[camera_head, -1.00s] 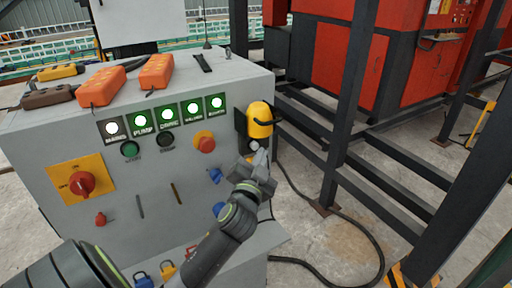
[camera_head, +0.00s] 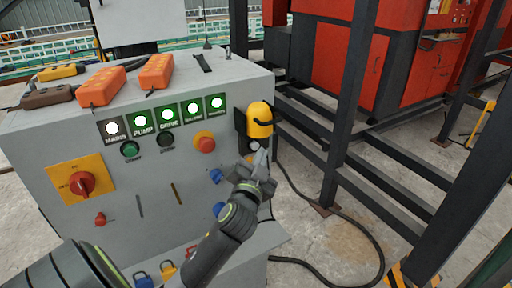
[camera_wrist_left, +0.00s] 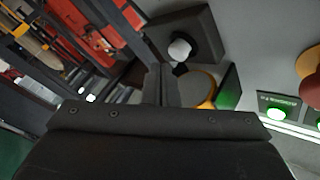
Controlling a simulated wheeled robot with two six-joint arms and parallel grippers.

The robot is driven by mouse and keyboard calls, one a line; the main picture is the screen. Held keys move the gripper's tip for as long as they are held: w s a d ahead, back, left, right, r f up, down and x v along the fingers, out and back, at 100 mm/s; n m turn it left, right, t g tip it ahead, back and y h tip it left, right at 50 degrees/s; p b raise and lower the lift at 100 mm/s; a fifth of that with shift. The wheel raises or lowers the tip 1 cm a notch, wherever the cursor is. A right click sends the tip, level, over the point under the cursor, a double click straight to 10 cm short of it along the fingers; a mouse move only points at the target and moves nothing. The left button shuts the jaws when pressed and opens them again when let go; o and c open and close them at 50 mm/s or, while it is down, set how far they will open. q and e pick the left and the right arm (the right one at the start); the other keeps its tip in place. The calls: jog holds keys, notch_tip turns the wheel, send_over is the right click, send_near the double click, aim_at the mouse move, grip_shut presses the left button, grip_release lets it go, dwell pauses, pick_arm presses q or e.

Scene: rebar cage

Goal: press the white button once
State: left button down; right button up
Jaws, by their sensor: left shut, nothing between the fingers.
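The white button (camera_head: 255,146) is a small round knob at the right edge of the grey control cabinet, just below a yellow cover. In the left wrist view the white button (camera_wrist_left: 180,49) sits on a dark square box (camera_wrist_left: 203,32). My left gripper (camera_head: 263,156) is shut and empty, with its fingertips close beside the button. In the left wrist view the left gripper's fingers (camera_wrist_left: 161,84) point toward the box, just left of and below the button. I cannot tell whether they touch it. My right gripper is out of view.
The yellow cover (camera_head: 260,120) sits directly above the button. The grey cabinet (camera_head: 110,200) carries a red knob (camera_head: 205,144), a rotary switch (camera_head: 81,184) and several lit indicators. Dark steel posts (camera_head: 348,110) stand to the right. A black cable (camera_head: 345,219) lies on the floor.

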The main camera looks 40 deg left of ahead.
pick_arm(q)
jog(key=shift+a, duration=0.1)
dwell(0.6)
jog(key=shift+w+a, duration=0.15)
jog(key=shift+a, duration=0.2)
jog(key=shift+w+a, duration=0.3)
jog(key=shift+a, duration=0.4)
dwell(1.0)
jog(key=shift+s+d, duration=0.25)
jog(key=shift+d, duration=0.3)
jog(key=shift+s+d, duration=0.2)
jog(key=shift+d, duration=0.35)
jog(key=d, duration=0.1)
jog(key=s+d, duration=0.1)
jog(key=d, duration=0.1)
jog(key=s+d+p, duration=0.1)
jog(key=shift+d, duration=0.3)
dwell(0.7)
